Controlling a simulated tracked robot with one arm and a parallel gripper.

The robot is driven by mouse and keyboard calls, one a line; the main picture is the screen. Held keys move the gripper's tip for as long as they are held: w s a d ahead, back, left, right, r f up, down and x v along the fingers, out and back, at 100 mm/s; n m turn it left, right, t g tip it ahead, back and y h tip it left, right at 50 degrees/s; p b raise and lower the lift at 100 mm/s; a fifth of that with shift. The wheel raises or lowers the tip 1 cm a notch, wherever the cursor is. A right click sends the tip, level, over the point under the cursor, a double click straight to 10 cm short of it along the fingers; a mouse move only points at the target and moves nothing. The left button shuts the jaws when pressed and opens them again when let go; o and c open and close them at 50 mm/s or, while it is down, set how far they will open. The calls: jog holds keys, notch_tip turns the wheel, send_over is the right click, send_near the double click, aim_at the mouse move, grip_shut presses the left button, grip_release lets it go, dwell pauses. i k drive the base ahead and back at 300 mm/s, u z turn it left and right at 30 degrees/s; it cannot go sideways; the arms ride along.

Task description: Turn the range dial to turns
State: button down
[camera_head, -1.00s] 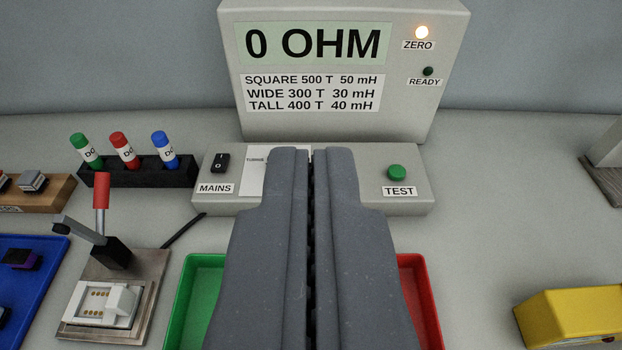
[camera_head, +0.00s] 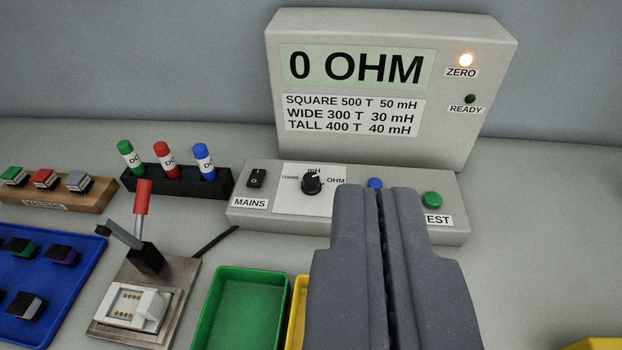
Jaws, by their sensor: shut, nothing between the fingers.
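The range dial (camera_head: 312,183) is a black round knob on a white plate on the grey tester's front panel. Its plate is marked with a small label at the left that looks like TURNS, mH at the top and OHM at the right. The knob's white mark seems to point right, toward OHM. The tester's display (camera_head: 355,67) reads 0 OHM. My gripper (camera_head: 380,190) is shut and empty, to the right of the dial and apart from it, with its tips in front of the panel near the blue button.
A blue button (camera_head: 375,184) and green TEST button (camera_head: 432,199) sit right of the dial, the MAINS switch (camera_head: 257,178) left. The ZERO lamp (camera_head: 466,60) is lit. A lever fixture (camera_head: 145,290), a green tray (camera_head: 245,310) and a pen rack (camera_head: 178,183) stand nearby.

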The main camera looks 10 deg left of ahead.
aim_at(311, 185)
jog(key=z, duration=2.2)
jog(key=k, duration=0.85)
jog(key=u, duration=1.9)
jog(key=i, duration=1)
jog(key=z, duration=0.05)
